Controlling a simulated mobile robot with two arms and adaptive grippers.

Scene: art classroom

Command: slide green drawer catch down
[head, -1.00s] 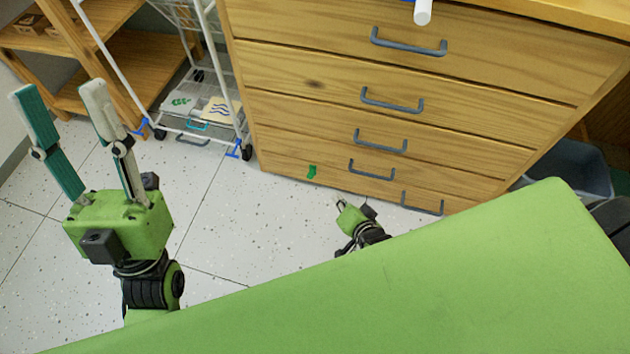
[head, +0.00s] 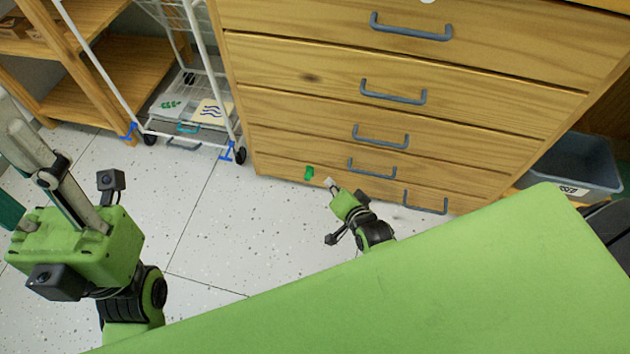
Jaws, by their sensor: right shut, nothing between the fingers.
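The green drawer catch (head: 309,173) is a small bright tab low on the left part of the wooden drawer cabinet (head: 290,55). My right gripper (head: 329,183) is shut and empty, close to the right of the catch and slightly lower in the picture. A small gap shows between its tip and the catch, but I cannot tell the depth between them. My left gripper (head: 14,165) is at the left edge, far from the cabinet, with its fingers spread and empty. Its fingertips are partly cut off by the frame.
Several drawers have blue-grey handles (head: 393,92). A white wire cart (head: 192,135) stands left of the cabinet, beside a wooden shelf (head: 110,75). A grey bin (head: 580,165) stands at the right. Speckled floor (head: 225,225) lies open in front of the cabinet.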

